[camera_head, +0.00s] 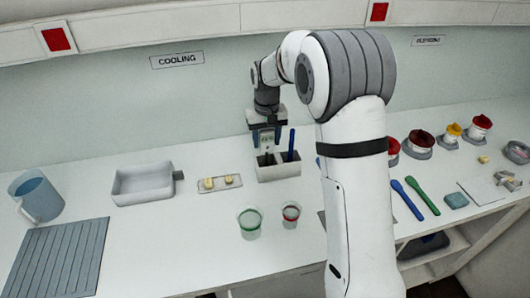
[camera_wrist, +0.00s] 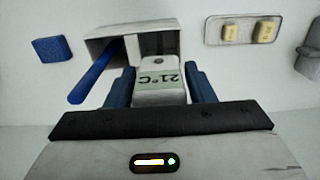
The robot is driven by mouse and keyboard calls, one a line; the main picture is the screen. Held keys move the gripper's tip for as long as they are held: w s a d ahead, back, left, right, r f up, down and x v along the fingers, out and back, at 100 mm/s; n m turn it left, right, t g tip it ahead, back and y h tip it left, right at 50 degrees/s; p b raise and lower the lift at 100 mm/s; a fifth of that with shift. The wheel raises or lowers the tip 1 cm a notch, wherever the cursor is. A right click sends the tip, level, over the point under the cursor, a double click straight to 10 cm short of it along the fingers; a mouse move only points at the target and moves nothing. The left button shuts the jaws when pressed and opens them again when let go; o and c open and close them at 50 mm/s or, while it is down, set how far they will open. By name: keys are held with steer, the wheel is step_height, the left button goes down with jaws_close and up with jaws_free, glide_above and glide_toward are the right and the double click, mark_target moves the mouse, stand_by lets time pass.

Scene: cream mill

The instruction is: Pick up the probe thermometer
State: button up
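The probe thermometer (camera_wrist: 160,92) is a pale device with a greenish display reading 21°C, upside down in the wrist view. My gripper (camera_head: 266,138) is at it, above the white holder (camera_head: 280,173). In the wrist view, the blue fingers of my gripper (camera_wrist: 160,85) lie against both sides of the thermometer, with no clear gap. The thermometer's display also shows in the head view (camera_head: 266,137). Its lower end points into the holder's left compartment; how deep it sits is hidden. A blue stick (camera_head: 291,145) stands in the right compartment and shows in the wrist view (camera_wrist: 92,80).
A small tray with yellowish pieces (camera_head: 220,190) and a grey bin (camera_head: 143,190) lie left of the holder. A blue block (camera_wrist: 55,48) lies near the holder. A jug (camera_head: 40,200) stands far left.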

steer(key=c, duration=0.6)
steer(key=shift+o, duration=0.2)
